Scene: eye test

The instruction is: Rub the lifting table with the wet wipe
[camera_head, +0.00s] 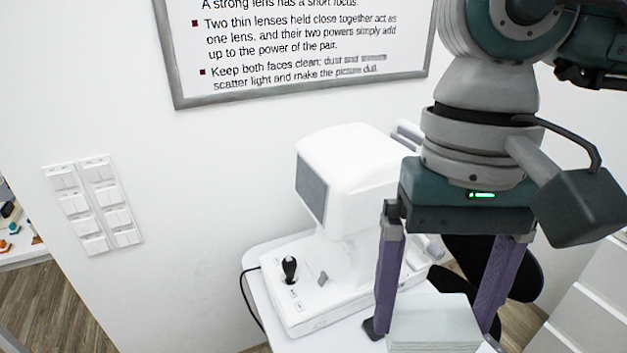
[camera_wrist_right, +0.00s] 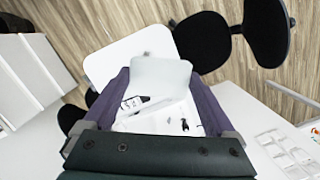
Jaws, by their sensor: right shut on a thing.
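The wet wipe (camera_head: 434,318) is a pale, flat, layered square between the fingers of my right gripper (camera_head: 435,328). My right gripper is shut on it, with its purple fingers pointing down. The wipe also shows in the right wrist view (camera_wrist_right: 160,76), between the fingertips. The lifting table (camera_head: 335,342) is white with rounded corners and stands under the eye-test device. Its bare part shows in the right wrist view (camera_wrist_right: 112,62), beside and behind the wipe. I cannot tell whether the wipe touches the tabletop. My left gripper is not in view.
A white eye-test device (camera_head: 345,170) with a black joystick (camera_head: 290,268) stands on the table, close to the left of my right gripper. A black chair (camera_head: 522,268) is behind it; white drawers (camera_head: 595,310) are at right. A framed board (camera_head: 290,50) and switches (camera_head: 93,205) are on the wall.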

